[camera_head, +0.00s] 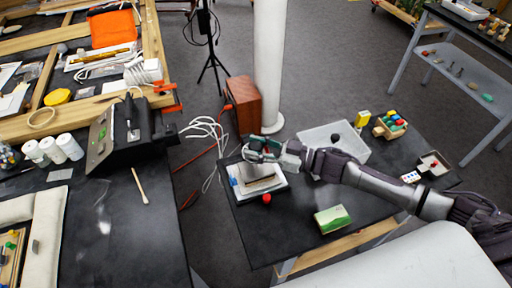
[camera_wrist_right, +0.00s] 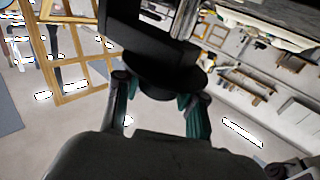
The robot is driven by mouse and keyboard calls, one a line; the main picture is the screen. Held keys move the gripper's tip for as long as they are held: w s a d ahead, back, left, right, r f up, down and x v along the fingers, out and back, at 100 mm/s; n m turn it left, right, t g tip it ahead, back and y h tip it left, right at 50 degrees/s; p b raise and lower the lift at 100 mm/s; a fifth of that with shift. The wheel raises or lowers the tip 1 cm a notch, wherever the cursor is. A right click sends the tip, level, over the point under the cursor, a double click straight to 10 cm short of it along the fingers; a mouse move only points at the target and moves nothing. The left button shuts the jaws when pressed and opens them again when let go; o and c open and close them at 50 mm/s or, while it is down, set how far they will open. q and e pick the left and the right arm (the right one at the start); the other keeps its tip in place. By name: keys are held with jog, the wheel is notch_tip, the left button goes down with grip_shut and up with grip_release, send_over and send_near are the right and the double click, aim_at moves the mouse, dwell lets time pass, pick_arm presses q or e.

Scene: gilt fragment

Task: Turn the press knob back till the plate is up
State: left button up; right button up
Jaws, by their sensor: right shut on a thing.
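The press (camera_head: 240,190) stands on the dark right-hand table, with a pale base and a brown piece at its middle. My right gripper (camera_head: 258,151) reaches in from the right over the top of the press and is shut on the knob. In the right wrist view the dark round knob (camera_wrist_right: 165,78) sits between the two fingers of the right gripper (camera_wrist_right: 160,95). In the head view the gripper mostly hides the knob. How high the plate stands I cannot tell. My left gripper is not in view.
A red ball (camera_head: 267,198) lies by the press's front edge. The left bench (camera_head: 130,240) is separated by a gap.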

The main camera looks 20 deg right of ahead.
aim_at(256, 146)
jog(key=n+g, duration=0.1)
jog(key=n+g+y+b, duration=0.1)
jog(key=shift+w+d+f+g+y, duration=0.1)
jog(key=shift+w+f+g+y, duration=0.1)
jog(key=shift+g+y, duration=0.15)
jog(key=n+g+b, duration=0.3)
jog(key=g+b, duration=0.2)
jog(key=n+g+b, duration=0.4)
jog(key=g+b, duration=0.1)
jog(key=g, duration=0.1)
jog(key=n+g+h+b, duration=0.1)
jog(key=n+g+b, duration=0.3)
jog(key=g+b, duration=0.2)
jog(key=shift+s+a+f, duration=0.1)
jog(key=shift+a+f, duration=0.05)
jog(key=shift+a, duration=0.05)
jog(key=shift+r+n+g+h+b, duration=0.2)
jog(key=shift+n+g+h+b, duration=0.55)
jog(key=shift+n+g+b, duration=0.4)
jog(key=shift+m, duration=0.25)
jog(key=o, duration=1.2)
jog(key=shift+c, duration=0.2)
jog(key=shift+r, duration=0.1)
jog(key=shift+r, duration=0.25)
notch_tip(256, 146, up, 10)
jog(key=shift+f, duration=0.25)
